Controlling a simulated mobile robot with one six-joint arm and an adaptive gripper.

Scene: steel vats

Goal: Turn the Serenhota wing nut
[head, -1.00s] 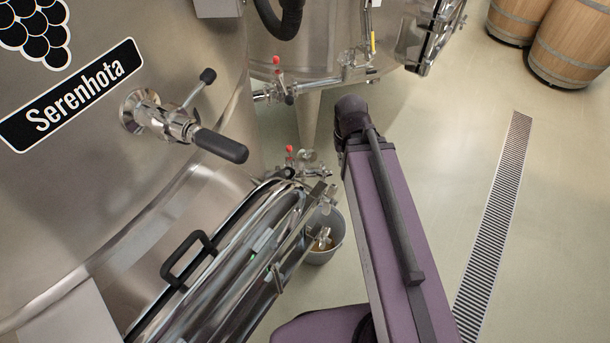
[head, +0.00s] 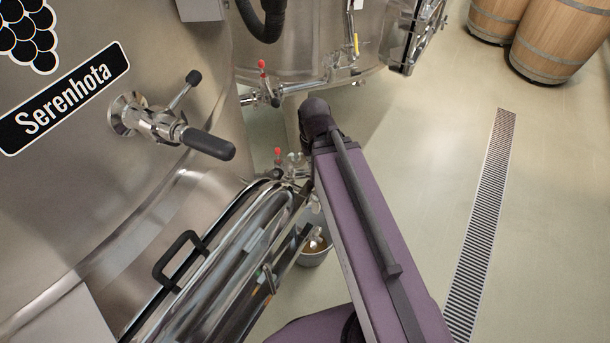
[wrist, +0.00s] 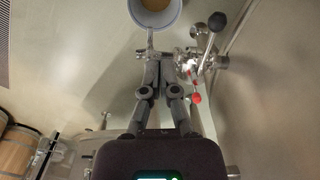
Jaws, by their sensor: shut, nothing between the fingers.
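The steel Serenhota vat (head: 75,190) fills the left of the head view, with a black name plate (head: 64,98) on its wall. Its hatch door (head: 215,290) is below, with a black handle (head: 180,260) and a metal fastening (head: 268,280) on its outer side. I cannot make out for certain which part is the wing nut. My gripper (wrist: 161,62) shows in the wrist view, shut and empty, its fingers close together. A thin metal rod (wrist: 150,42) shows just beyond the fingertips; contact cannot be told. My purple arm hides the gripper in the head view.
A bucket (head: 314,257) with amber liquid stands below the hatch; it also shows in the wrist view (wrist: 155,16). A red-tipped valve (wrist: 195,92) is close right of the fingers there. A black-gripped tap (head: 208,142) juts from the vat. Open floor lies right, with a drain grate (head: 485,215).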

